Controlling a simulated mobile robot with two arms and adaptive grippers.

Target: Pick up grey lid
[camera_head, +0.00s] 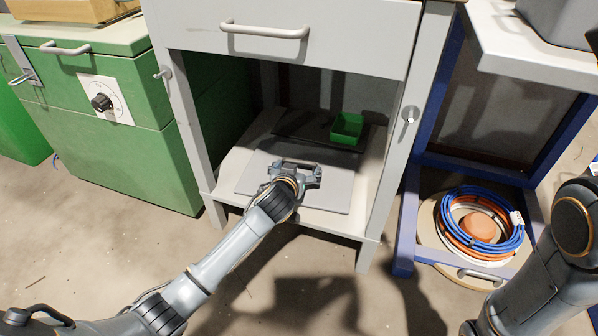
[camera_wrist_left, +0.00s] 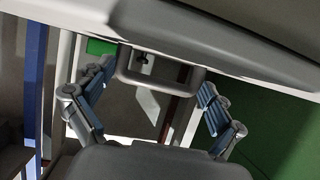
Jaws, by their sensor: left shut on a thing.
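The grey lid (camera_head: 330,191) is a flat panel on the lower shelf of the grey cabinet, towards its front. It looks about level with the shelf; I cannot tell whether it touches it. My left gripper (camera_head: 296,167) reaches into the cabinet from the front and is shut on the lid at its middle, hiding the hold. In the left wrist view both fingers of the left gripper (camera_wrist_left: 156,82) show, with a grey handle between and beyond them; I cannot tell which part it belongs to. My right arm shows at the right edge, its gripper out of view.
A green bin (camera_head: 347,128) stands on a dark panel behind the lid. The drawer (camera_head: 290,50) above and the cabinet's side posts frame the opening. A green cabinet (camera_head: 150,150) stands left. Blue and orange cable coils (camera_head: 512,237) lie at the right.

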